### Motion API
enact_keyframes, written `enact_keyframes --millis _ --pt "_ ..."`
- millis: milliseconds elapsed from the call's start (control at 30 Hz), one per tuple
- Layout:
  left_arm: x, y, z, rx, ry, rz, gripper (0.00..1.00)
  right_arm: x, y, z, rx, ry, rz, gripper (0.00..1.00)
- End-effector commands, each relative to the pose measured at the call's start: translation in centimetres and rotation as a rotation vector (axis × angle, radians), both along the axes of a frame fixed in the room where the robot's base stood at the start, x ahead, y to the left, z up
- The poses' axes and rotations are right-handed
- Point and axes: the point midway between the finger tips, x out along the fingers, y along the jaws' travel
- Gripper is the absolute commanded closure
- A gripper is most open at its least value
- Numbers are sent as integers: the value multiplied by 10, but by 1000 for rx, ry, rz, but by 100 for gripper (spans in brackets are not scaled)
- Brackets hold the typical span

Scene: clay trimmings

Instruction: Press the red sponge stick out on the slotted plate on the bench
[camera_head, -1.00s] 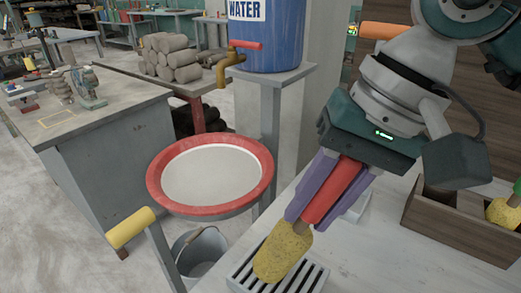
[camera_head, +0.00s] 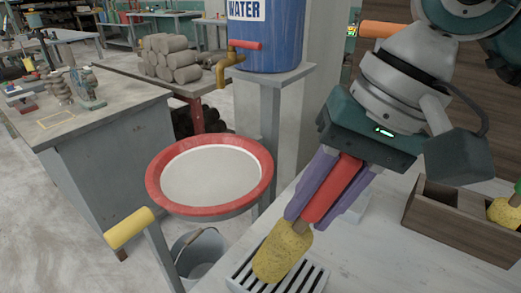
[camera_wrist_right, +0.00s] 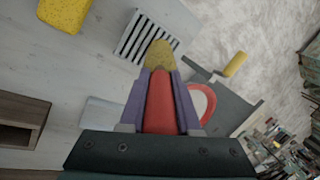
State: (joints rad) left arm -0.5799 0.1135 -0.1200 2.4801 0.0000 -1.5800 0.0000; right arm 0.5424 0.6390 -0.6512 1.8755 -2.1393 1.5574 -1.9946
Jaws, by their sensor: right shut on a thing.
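My right gripper (camera_head: 325,190) is shut on the red handle of the sponge stick, with purple fingers on both sides of it. The stick's yellow sponge head (camera_head: 283,250) points down and left over the slotted plate (camera_head: 318,280) on the bench. The head overlaps the plate in the head view and seems to touch it, but I cannot tell how firmly. In the right wrist view the sponge head (camera_wrist_right: 160,54) also lies over the slotted plate (camera_wrist_right: 133,38). My left gripper does not show.
A wooden box (camera_head: 460,225) with a green-handled sponge stick (camera_head: 505,212) stands on the right of the bench. A red-rimmed basin (camera_head: 262,180) stands left of the bench, with a bucket (camera_head: 200,255) below. A blue water barrel (camera_head: 275,35) is behind.

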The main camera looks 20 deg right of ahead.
Motion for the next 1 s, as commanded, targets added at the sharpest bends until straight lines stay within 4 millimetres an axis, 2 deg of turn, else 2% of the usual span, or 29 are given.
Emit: enact_keyframes --millis 167,800,1000 --pt "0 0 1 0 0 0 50 -2 -2 -2 -8 9 -1 100" --pt "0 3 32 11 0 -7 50 0 -1 57 -2 2 0 100" --pt "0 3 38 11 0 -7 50 -1 -1 69 -2 2 -1 100"
